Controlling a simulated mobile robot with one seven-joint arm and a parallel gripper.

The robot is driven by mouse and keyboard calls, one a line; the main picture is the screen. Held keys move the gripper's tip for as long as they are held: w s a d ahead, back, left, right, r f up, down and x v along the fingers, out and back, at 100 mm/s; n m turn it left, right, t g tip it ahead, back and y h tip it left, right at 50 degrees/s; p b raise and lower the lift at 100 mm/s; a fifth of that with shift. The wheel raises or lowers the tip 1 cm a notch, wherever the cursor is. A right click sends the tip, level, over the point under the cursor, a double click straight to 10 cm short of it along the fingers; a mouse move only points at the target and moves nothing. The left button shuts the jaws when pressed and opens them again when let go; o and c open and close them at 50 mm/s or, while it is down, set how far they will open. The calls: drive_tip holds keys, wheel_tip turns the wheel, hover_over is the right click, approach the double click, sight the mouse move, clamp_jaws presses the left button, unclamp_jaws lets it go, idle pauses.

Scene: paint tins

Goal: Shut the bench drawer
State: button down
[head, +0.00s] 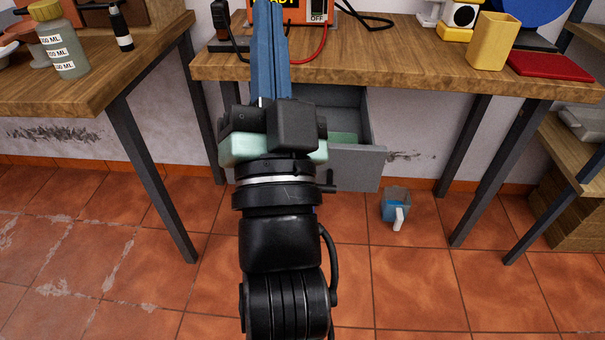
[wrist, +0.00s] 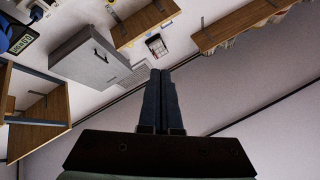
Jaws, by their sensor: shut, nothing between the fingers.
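The grey bench drawer (head: 355,168) hangs under the wooden bench top (head: 420,68) and stands pulled out, its inside partly visible from above. Something green lies on its floor. My gripper (head: 268,6) has its long blue fingers pressed together and empty. In the head view they reach up across the bench's front edge, and my arm hides the drawer's left part. The closed fingers also show in the wrist view (wrist: 161,74), pointing toward the wall; the drawer does not show there.
An orange device (head: 305,12) with a red lead is on the bench behind the fingers. A yellow cup (head: 493,41) and a red flat item (head: 550,65) are at right. A blue-grey mug (head: 396,203) is on the tiled floor. A bottle (head: 60,42) stands on the left table.

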wheel_tip(320, 180, down, 17)
drive_tip(key=a+m+g+h+p, duration=0.1)
drive_tip(key=a+m+g, duration=0.1)
drive_tip(key=m, duration=0.5)
drive_tip(key=s+d+f+m+g+h+p, duration=0.15)
drive_tip(key=s+f+m, duration=0.25)
drive_tip(key=f, duration=0.4)
drive_tip(key=s+d+f+m+g+h, duration=0.1)
drive_tip(key=s+f+m+h, duration=0.2)
drive_tip(key=f, duration=0.5)
drive_tip(key=w+r+y, duration=0.1)
drive_tip(key=w+r, duration=0.1)
drive_tip(key=w, duration=1)
drive_tip(key=shift+r+b, duration=0.35)
drive_tip(key=shift+r, duration=0.05)
drive_tip(key=shift+d, duration=0.1)
